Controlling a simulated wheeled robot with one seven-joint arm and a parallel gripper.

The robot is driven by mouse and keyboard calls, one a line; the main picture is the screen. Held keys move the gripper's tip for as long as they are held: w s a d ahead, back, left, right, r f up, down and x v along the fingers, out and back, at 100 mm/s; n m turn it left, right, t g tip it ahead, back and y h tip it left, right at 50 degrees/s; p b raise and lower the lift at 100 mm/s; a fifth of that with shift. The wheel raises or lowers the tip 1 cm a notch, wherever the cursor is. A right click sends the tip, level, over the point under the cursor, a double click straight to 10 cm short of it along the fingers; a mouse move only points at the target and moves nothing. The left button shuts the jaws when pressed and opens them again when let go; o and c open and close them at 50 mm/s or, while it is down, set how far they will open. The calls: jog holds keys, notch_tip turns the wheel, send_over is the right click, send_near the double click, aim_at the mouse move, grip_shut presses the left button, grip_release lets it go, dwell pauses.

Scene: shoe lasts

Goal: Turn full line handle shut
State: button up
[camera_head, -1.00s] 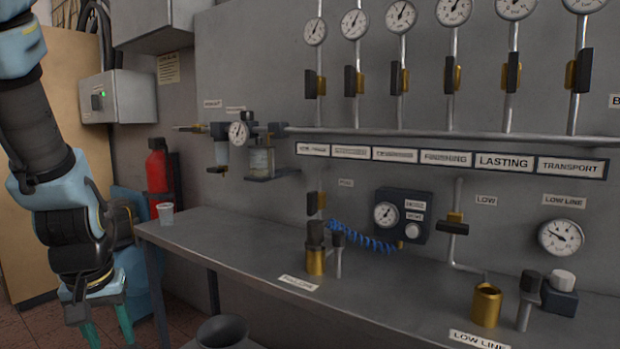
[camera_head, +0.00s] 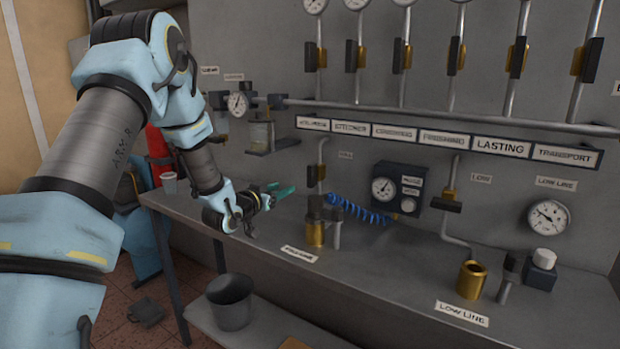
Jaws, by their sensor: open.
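The full line valve sits on the left vertical pipe, beside a small, hard-to-read wall label (camera_head: 345,155). Its dark handle (camera_head: 311,176) stands upright, in line with the pipe, against a brass body (camera_head: 321,172). Below it are a brass cup (camera_head: 315,234) with a dark top and a bench label (camera_head: 299,254) that seems to read FULL LINE. My gripper (camera_head: 281,190) has teal fingers pointing right, just left of the handle and apparently apart from it. It is open and empty. The exact gap in depth is unclear.
The low line valve handle (camera_head: 445,206) lies crosswise on its pipe. A blue coiled hose (camera_head: 358,211) and regulator box (camera_head: 399,190) are right of the full line valve. A filter unit (camera_head: 260,134) hangs to the left. The bench front (camera_head: 385,285) is mostly clear.

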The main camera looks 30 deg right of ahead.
aim_at(309, 177)
jog(key=shift+m+h, duration=0.3)
jog(key=shift+h, duration=0.6)
jog(key=p+x, duration=0.1)
jog(key=x, duration=0.2)
jog(key=s+d+p+x, duration=0.1)
jog(key=x, duration=0.3)
jog(key=s+p+x, duration=0.1)
jog(key=x, duration=0.2)
jog(key=shift+w+d+r+p, duration=0.1)
jog(key=shift+d+p, duration=0.3)
jog(key=shift+d, duration=0.1)
jog(key=shift+w+d, duration=0.4)
jog(key=shift+d, duration=0.25)
grip_shut()
